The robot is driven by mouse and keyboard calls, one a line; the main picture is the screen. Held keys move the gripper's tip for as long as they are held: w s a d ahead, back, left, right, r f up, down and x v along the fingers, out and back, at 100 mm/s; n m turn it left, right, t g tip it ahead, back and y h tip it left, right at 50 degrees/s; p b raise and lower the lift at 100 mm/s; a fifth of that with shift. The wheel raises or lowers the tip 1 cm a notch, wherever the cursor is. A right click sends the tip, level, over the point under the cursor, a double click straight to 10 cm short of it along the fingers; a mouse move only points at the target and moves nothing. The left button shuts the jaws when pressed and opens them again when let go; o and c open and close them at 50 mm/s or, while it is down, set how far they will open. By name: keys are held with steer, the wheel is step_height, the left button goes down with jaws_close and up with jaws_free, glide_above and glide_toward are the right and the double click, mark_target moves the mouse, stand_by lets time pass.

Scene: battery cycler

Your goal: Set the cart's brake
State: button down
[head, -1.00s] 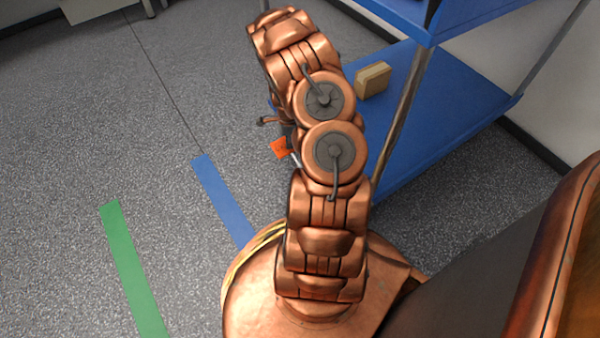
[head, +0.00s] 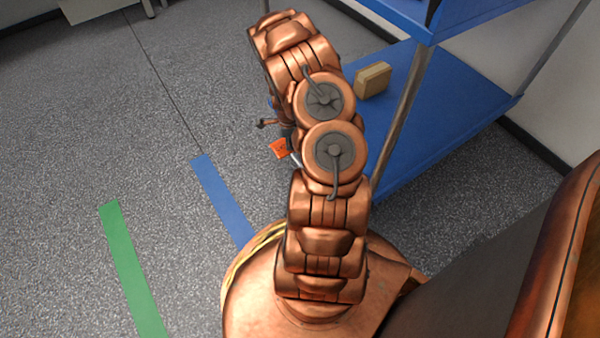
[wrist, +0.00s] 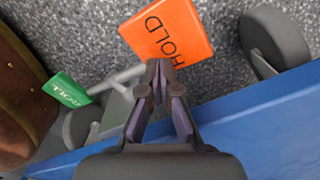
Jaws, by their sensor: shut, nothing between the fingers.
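The cart (head: 450,115) is blue, with its lower shelf to the right of my arm in the head view. In the wrist view its blue edge (wrist: 255,115) crosses below a grey lever (wrist: 122,84). An orange tag marked HOLD (wrist: 160,28) and a green tag marked ROLL (wrist: 68,90) stand on either side of the lever. My gripper (wrist: 159,78) is shut and empty. Its tips overlap the lower edge of the orange tag; I cannot tell whether they touch it or the lever. The orange tag also shows in the head view (head: 279,148), partly hidden by my arm.
A caster wheel (wrist: 272,40) is at the right in the wrist view, and another (wrist: 80,127) is at the left near the lever. A cardboard box (head: 373,80) sits on the lower shelf. Blue (head: 221,198) and green (head: 132,268) tape strips mark open floor at the left.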

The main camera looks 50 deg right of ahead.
steer(key=shift+f+b, duration=0.5)
steer(key=shift+f, duration=0.6)
stand_by(0.7)
steer(key=shift+r+p, duration=1.1)
steer(key=shift+r, duration=2.4)
